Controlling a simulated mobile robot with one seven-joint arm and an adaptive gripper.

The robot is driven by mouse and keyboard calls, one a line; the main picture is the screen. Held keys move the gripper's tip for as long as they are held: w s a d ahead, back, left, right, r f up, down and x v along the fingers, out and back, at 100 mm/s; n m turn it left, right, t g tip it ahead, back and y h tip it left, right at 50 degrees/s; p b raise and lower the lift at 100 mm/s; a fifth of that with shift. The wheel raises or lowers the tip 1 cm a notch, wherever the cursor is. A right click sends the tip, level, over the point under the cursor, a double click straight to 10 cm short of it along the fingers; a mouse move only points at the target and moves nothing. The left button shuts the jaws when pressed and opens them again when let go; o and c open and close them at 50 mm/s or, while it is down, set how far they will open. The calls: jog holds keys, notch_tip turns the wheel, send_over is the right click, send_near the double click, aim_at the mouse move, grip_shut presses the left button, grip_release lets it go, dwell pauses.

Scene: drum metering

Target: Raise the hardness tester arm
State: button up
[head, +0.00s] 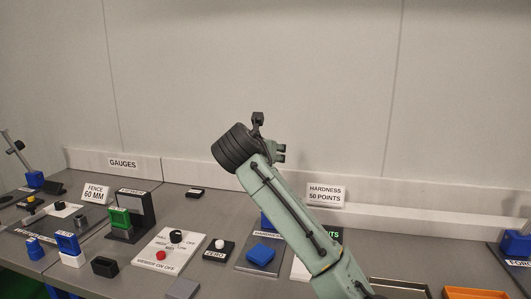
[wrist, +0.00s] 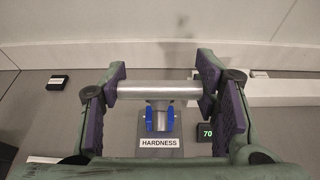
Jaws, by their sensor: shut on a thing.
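The hardness tester shows in the wrist view, with a grey bar (wrist: 140,90) as the crosspiece of its arm. Below the bar are a short metal post and a blue bracket (wrist: 159,122). The plate (wrist: 159,142) in front reads HARDNESS. My gripper (wrist: 162,88) has its purple pads at the two ends of the bar and is shut on it. A small dark display (wrist: 209,133) at the right reads 70.
A HARDNESS 50 POINTS sign (head: 325,194) stands at the back. A blue block (head: 261,255) and a ZERO button box (head: 219,249) lie left of my arm. An orange tray (head: 475,293) is at the right. The wall rises close behind.

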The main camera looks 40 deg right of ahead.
jog(key=shift+w+d+r+g+p, duration=0.2)
jog(key=shift+w+d+g+p, duration=0.15)
jog(key=shift+d+g, duration=0.1)
jog(key=o, duration=1.7)
jog(key=shift+a+y, duration=0.1)
jog(key=shift+y, duration=0.2)
jog(key=v, duration=1.2)
jog(key=shift+s+f, duration=0.1)
jog(key=shift+s, duration=0.05)
